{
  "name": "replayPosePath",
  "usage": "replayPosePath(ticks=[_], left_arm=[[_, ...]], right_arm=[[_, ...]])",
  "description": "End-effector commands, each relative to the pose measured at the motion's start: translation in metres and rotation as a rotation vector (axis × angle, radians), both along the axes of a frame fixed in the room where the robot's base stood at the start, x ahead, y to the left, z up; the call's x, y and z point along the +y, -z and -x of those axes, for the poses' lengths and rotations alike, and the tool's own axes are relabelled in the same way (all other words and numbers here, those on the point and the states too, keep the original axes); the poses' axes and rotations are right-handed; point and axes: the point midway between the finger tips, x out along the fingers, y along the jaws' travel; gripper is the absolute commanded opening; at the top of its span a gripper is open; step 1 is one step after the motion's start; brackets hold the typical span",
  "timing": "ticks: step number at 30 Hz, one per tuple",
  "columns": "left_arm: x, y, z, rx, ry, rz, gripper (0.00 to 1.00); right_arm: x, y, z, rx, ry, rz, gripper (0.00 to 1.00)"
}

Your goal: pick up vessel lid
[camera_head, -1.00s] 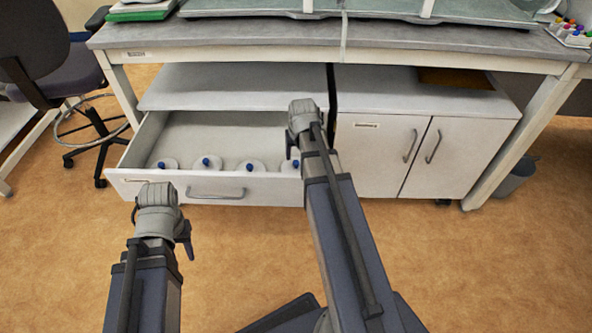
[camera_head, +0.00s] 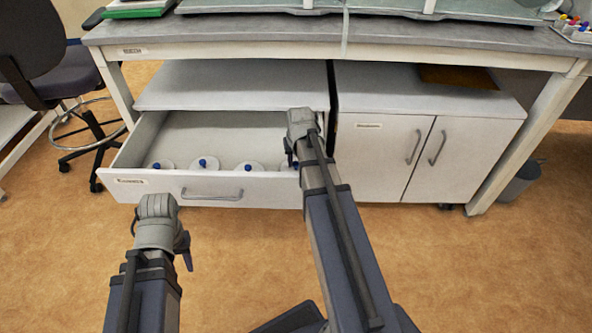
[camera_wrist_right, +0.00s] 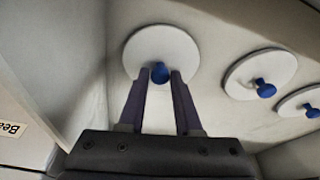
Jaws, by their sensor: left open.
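Several white round vessel lids with blue knobs, such as one lid (camera_head: 203,164), lie in a row in the open drawer (camera_head: 270,189). My right gripper (camera_wrist_right: 161,72) is over the drawer's right end in the head view. In the right wrist view its two fingers stand apart on either side of the blue knob of one white lid (camera_wrist_right: 180,45), with gaps beside the knob. In the head view my right wrist partly hides this lid. My left gripper (camera_head: 188,260) is open and empty, in front of the drawer.
The drawer sits under a cabinet top (camera_head: 235,85) below the grey workbench (camera_head: 240,40). Closed cupboard doors (camera_head: 410,155) are to the right. An office chair (camera_head: 50,80) stands at left and a bin (camera_head: 518,180) at right. The floor in front is clear.

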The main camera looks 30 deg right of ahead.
Motion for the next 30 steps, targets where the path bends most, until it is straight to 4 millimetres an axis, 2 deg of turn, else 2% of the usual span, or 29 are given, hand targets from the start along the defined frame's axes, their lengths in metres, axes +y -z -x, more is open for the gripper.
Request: replayPosePath(ticks=[1, 8, 23, 30], left_arm=[[0.0, 0.0, 0.0, 0.0, 0.0, 0.0, 0.42], [0.0, 0.0, 0.0, 0.0, 0.0, 0.0, 0.42], [0.0, -0.001, 0.0, 0.0, 0.0, 0.0, 0.42], [0.0, -0.013, 0.0, 0.0, -0.002, -0.001, 0.42]], right_arm=[[0.0, 0.0, 0.0, 0.0, 0.0, 0.0, 0.26], [0.0, 0.0, 0.0, 0.0, 0.0, 0.0, 0.0], [0.0, -0.001, 0.0, 0.0, 0.0, 0.0, 0.0], [0.0, -0.013, 0.0, 0.0, 0.0, 0.0, 0.0]])
